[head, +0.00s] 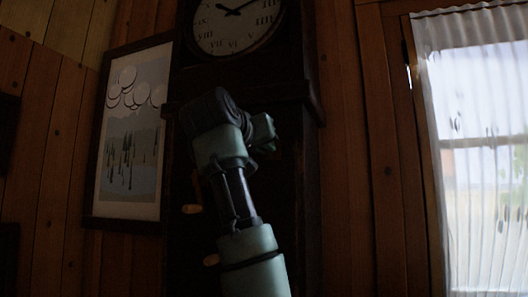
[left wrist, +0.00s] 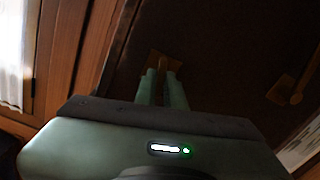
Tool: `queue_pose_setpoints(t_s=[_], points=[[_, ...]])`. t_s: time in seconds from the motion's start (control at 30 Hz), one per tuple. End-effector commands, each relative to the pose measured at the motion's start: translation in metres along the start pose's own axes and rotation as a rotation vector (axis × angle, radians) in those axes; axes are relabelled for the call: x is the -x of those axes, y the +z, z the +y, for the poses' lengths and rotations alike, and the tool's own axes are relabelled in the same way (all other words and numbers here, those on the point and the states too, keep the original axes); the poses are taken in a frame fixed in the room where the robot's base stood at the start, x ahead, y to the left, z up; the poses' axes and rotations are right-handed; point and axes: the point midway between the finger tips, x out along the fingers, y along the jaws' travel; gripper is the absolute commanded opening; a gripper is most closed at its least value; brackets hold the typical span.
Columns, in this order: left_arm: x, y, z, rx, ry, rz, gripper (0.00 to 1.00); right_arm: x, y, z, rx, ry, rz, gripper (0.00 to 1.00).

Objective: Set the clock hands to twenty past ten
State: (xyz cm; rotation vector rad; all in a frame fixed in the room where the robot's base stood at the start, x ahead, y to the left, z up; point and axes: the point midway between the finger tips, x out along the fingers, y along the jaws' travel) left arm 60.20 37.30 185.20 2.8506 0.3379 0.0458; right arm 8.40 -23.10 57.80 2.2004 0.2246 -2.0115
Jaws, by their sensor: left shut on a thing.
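The clock face (head: 236,24) is at the top of the head view, its upper edge cut off. Its dark hands (head: 233,11) show near the centre, a short one to the upper left and a longer one to the upper right. My left gripper (head: 263,131) is below the face, in front of the dark clock case (head: 290,92). In the left wrist view my left gripper (left wrist: 163,74) is shut on a small brass-coloured knob (left wrist: 164,62) on a dark panel. The grip is partly hidden by the fingers. My right gripper is not in view.
Another brass-coloured fitting (left wrist: 288,92) is on the panel, to the right in the left wrist view. A framed picture (head: 131,130) hangs left of the clock. A curtained window (head: 480,150) is at the right. The walls are wood planks.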

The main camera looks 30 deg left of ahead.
Motion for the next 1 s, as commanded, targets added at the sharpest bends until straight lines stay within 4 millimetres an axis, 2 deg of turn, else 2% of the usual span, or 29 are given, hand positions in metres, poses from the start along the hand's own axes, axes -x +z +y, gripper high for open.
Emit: queue_pose_setpoints(t_s=[0.2,0.6,1.0], points=[[0.000,0.002,-0.002,-0.208,-0.003,0.002,0.00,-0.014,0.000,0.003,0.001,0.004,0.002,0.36],[0.000,0.001,-0.001,-0.548,-0.003,0.002,0.00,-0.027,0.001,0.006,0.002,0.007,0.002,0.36],[0.000,-0.001,0.000,-0.727,-0.001,0.003,0.00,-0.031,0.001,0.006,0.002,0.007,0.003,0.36]])
